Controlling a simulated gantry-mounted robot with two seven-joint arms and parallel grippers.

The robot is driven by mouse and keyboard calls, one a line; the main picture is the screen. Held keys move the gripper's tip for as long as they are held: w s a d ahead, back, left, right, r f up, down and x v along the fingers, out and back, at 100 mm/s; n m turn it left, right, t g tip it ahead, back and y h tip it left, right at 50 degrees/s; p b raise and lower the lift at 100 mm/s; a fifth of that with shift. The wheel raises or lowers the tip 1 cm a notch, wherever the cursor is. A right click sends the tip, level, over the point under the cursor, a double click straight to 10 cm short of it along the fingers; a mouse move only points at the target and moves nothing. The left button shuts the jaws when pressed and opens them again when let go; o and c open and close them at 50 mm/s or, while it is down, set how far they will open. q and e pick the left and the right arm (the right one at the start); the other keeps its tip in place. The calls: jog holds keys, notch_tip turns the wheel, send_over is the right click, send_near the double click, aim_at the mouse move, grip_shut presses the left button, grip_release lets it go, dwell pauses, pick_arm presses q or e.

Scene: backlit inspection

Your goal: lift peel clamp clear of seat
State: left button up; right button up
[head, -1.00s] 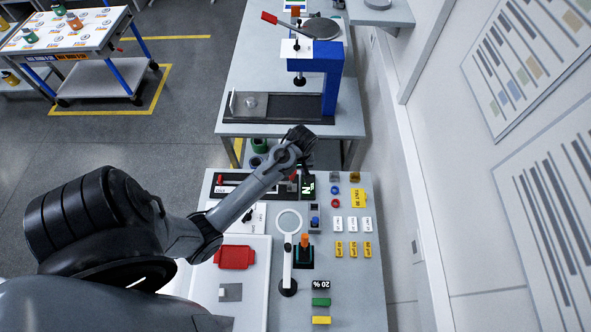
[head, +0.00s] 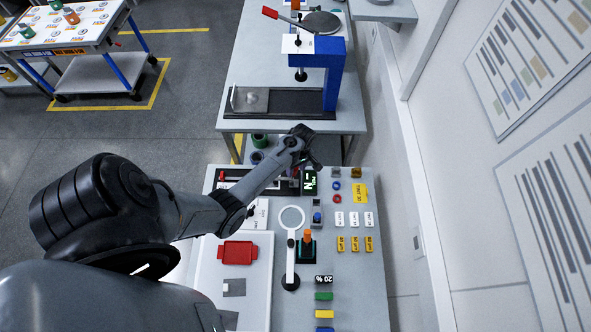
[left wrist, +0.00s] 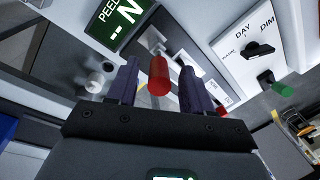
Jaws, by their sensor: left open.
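A red cylindrical grip (left wrist: 158,75), which looks like the handle of the peel clamp, stands between the two dark fingers of my left gripper (left wrist: 158,62) in the left wrist view. The fingers are apart, with gaps visible on both sides of the red grip. Its lower end and the seat are not clear to see. In the head view my left gripper (head: 310,158) is over the far end of the bench, by the black PEEL display (head: 309,182). The display also shows in the left wrist view (left wrist: 117,22). My right gripper is not in view.
A magnifier (head: 291,218) on a stand, an orange-topped joystick (head: 306,240), a red tray (head: 238,252) and several labelled blocks occupy the near bench. A blue press (head: 333,75) stands on the table beyond. A DAY/DIM switch plate (left wrist: 248,40) is beside my gripper.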

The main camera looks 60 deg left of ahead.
pick_arm(q)
jog(key=shift+s+f, duration=0.15)
jog(key=shift+f, duration=0.7)
grip_shut()
